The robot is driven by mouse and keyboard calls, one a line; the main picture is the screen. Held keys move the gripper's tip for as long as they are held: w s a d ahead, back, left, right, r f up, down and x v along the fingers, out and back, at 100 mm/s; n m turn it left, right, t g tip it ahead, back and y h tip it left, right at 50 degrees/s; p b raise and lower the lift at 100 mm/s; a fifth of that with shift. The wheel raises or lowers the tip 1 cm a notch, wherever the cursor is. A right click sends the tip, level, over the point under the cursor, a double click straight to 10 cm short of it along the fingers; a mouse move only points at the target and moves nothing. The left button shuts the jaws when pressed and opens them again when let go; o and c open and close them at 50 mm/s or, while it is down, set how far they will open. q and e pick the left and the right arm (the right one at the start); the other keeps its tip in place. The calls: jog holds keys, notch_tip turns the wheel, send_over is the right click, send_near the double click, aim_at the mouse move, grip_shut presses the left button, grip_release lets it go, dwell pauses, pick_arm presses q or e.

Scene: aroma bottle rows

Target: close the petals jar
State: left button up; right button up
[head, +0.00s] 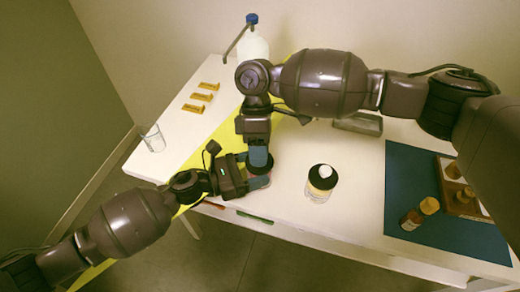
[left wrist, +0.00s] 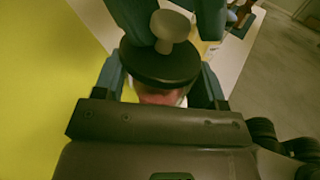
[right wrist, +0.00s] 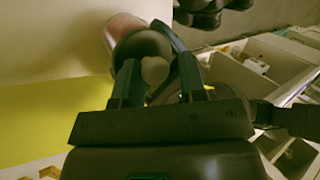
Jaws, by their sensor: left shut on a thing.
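The petals jar (head: 265,180) is at the table's front edge, mostly hidden by my grippers; its pink contents show below the lid in the left wrist view (left wrist: 160,97). My left gripper (head: 247,182) is shut on the jar's sides. The dark round lid (left wrist: 160,66) with a pale knob (left wrist: 174,27) sits over the jar's mouth; I cannot tell whether it is fully seated. My right gripper (head: 259,160) points down above it, fingers apart either side of the knob, which also shows in the right wrist view (right wrist: 154,70), with a visible gap.
A blue mat (head: 405,170) holds amber bottles (head: 420,213) and a wooden rack (head: 462,190). A glass (head: 152,138), yellow cards (head: 201,97) and a blue-capped bottle (head: 252,45) stand at left and back.

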pick_arm(q)
jog(key=shift+w+r, duration=0.35)
jog(key=shift+w, duration=0.05)
pick_arm(e)
jog(key=shift+s+d+f, duration=0.2)
jog(key=shift+s+f, duration=0.05)
jog(key=shift+f, duration=0.25)
jog(key=shift+w+r, duration=0.45)
jog(key=shift+r, duration=0.15)
pick_arm(q)
jog(key=shift+s+f, duration=0.1)
jog(key=shift+s, duration=0.05)
pick_arm(e)
jog(key=shift+v, duration=1.5)
jog(key=shift+c, duration=0.2)
jog(key=c, duration=0.3)
jog(key=shift+s+f, duration=0.25)
jog(key=shift+f, duration=0.2)
